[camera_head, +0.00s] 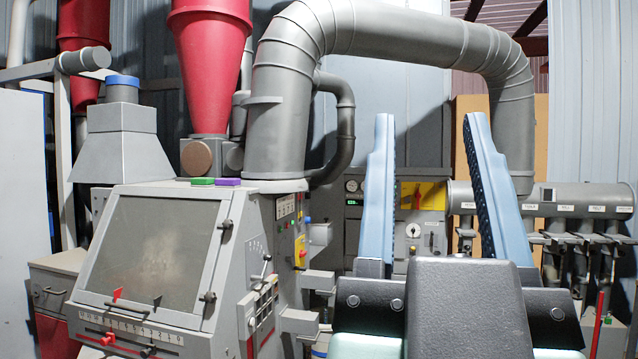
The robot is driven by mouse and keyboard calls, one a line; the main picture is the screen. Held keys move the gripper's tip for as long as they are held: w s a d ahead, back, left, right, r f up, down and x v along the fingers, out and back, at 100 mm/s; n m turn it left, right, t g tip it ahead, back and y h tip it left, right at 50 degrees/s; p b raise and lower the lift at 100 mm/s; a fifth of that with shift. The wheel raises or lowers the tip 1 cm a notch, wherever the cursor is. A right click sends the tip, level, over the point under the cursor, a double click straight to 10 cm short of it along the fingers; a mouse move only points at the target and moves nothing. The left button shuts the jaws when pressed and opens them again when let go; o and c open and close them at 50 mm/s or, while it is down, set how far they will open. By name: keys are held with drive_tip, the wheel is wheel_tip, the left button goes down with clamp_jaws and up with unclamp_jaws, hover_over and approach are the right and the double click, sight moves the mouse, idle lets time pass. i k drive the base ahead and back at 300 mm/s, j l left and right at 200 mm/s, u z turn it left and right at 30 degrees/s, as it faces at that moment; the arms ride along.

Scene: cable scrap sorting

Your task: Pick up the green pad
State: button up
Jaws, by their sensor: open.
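The green pad (203,181) is a small flat block lying on top of the grey machine (262,187), at its left-back top ledge. A purple pad (227,182) lies right beside it, to its right. My gripper (427,125) is large in the foreground, right of centre, with its two blue ridged fingers pointing up and spread apart. Nothing is between the fingers. The gripper is well to the right of the green pad and nearer to the camera, not touching it.
A thick grey duct (282,110) rises from the machine top just right of the pads and arches right. A red cone (208,55) stands behind them. A grey hood (121,150) is at left. A valve manifold (580,198) is at right.

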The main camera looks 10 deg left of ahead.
sight(207, 182)
drive_tip(key=i+j+u, duration=0.1)
drive_tip(key=u, duration=0.35)
drive_tip(key=i+u, duration=0.25)
drive_tip(key=u, duration=0.25)
drive_tip(key=i+u, duration=0.15)
drive_tip(key=u, duration=0.3)
drive_tip(key=i+l+u, duration=0.4)
drive_tip(key=i+l, duration=0.15)
drive_tip(key=i, duration=0.3)
drive_tip(key=i+l+u, duration=0.4)
drive_tip(key=i+l, duration=0.85)
drive_tip(key=l, duration=0.15)
drive_tip(key=i+l, duration=0.5)
drive_tip(key=l, duration=0.1)
